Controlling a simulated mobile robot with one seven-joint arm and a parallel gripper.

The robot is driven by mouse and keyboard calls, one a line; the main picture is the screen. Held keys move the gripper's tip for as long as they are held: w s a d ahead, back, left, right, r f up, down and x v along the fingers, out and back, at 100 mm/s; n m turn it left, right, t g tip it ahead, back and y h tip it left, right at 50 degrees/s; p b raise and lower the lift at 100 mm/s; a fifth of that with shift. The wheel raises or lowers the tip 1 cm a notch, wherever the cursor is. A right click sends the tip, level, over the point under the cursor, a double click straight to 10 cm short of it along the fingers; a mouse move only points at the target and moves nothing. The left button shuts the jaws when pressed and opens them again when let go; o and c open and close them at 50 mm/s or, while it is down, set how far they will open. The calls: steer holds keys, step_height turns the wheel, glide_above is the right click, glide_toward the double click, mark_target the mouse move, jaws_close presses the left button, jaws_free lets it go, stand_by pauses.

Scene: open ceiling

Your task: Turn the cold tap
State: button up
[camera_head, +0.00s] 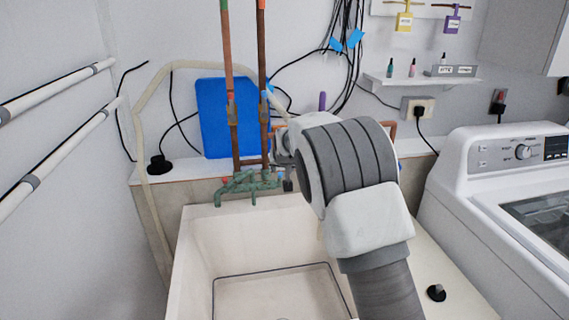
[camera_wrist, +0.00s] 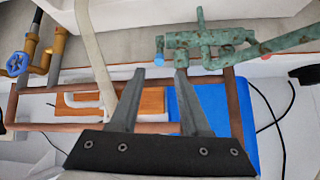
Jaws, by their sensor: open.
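The green, corroded tap set (camera_head: 247,186) stands on the back edge of the sink, with copper pipes rising behind it. It also shows in the wrist view (camera_wrist: 212,43), at the top. The cold tap, marked by a blue end (camera_wrist: 158,58), is on its left side in the wrist view; in the head view a blue piece (camera_head: 281,174) shows at its right end. A red mark (camera_wrist: 266,47) is on the opposite side. My gripper (camera_wrist: 160,73) is open, with nothing between its fingers. Its tips appear just below the blue end; contact cannot be told. My arm hides most of the gripper in the head view.
The deep sink (camera_head: 205,255) lies below and in front. A blue panel (camera_head: 213,118) leans on the wall behind the pipes. A washing machine (camera_head: 520,175) stands at the right. A blue wheel valve (camera_wrist: 17,64) on brass pipework shows at the wrist view's left.

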steer(key=v, duration=0.7)
steer(key=shift+s, duration=0.2)
steer(key=shift+d+r, duration=0.1)
steer(key=shift+r, duration=0.05)
steer(key=s+d+r+m+g, duration=0.1)
steer(key=s+d+r, duration=0.3)
steer(key=s+d, duration=0.4)
steer(key=s+d+r+g, duration=0.1)
steer(key=s+d+r, duration=0.4)
steer(key=s, duration=0.6)
steer(key=s+d+f, duration=0.2)
steer(key=s, duration=0.6)
steer(key=s+d+f+h, duration=0.1)
steer(key=s+d, duration=0.1)
steer(key=s, duration=0.5)
steer(key=s+d+f+g, duration=0.1)
steer(key=s+d+f, duration=0.1)
steer(key=s, duration=0.6)
steer(key=shift+s+d+f+h, duration=0.3)
steer(key=shift+s+d+h, duration=0.1)
steer(key=shift+d, duration=0.2)
